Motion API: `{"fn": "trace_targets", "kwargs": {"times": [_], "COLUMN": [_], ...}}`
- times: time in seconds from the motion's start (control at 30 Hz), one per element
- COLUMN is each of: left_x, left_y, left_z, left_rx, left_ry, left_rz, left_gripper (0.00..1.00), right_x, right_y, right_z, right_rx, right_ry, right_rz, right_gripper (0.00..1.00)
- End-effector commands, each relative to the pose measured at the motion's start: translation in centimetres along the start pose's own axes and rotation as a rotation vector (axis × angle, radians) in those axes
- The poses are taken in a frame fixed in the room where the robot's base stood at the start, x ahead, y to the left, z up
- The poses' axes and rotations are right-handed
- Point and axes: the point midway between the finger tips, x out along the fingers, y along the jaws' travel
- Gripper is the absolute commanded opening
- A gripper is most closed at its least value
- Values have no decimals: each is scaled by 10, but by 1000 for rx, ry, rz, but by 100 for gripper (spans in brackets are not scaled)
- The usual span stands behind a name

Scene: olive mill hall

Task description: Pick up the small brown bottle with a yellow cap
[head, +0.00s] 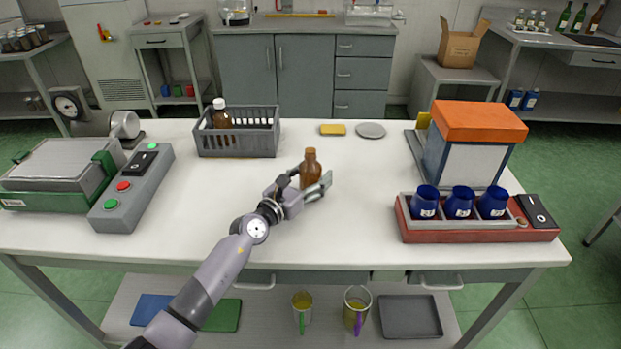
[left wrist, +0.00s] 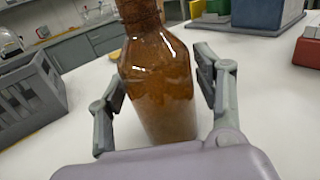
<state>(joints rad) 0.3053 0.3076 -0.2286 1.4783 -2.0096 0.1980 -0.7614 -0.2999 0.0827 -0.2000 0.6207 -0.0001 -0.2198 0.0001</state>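A brown glass bottle (head: 310,170) stands upright near the middle of the white table; its top looks brown in the head view, and I see no yellow on it. My left gripper (head: 306,182) is around this bottle, with a finger on each side. In the left wrist view the bottle (left wrist: 160,85) stands between the open fingers, with a visible gap at the right finger; its top is cut off. Another brown bottle (head: 221,118), with a white cap, stands in the grey crate (head: 238,146). My right gripper is not in view.
A yellow block (head: 333,129) and a grey disc (head: 371,130) lie behind the bottle. A red rack (head: 480,234) with blue cups stands at the right, before an orange-topped machine (head: 480,120). A grey button box (head: 132,190) is at the left. The table's front middle is clear.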

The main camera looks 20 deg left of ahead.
Motion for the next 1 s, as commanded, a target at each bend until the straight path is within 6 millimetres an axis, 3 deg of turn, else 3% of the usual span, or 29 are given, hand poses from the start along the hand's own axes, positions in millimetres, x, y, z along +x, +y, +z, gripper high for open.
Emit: {"fn": "trace_targets", "kwargs": {"times": [0.8, 1.0], "left_x": [0, 0], "left_y": [0, 0], "left_z": [0, 2], "left_rx": [0, 1], "left_ry": [0, -4], "left_rz": [0, 1], "left_gripper": [5, 5], "right_x": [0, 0], "right_y": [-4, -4], "right_z": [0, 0], "right_rx": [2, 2], "right_ry": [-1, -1], "right_rz": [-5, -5], "right_gripper": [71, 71]}}
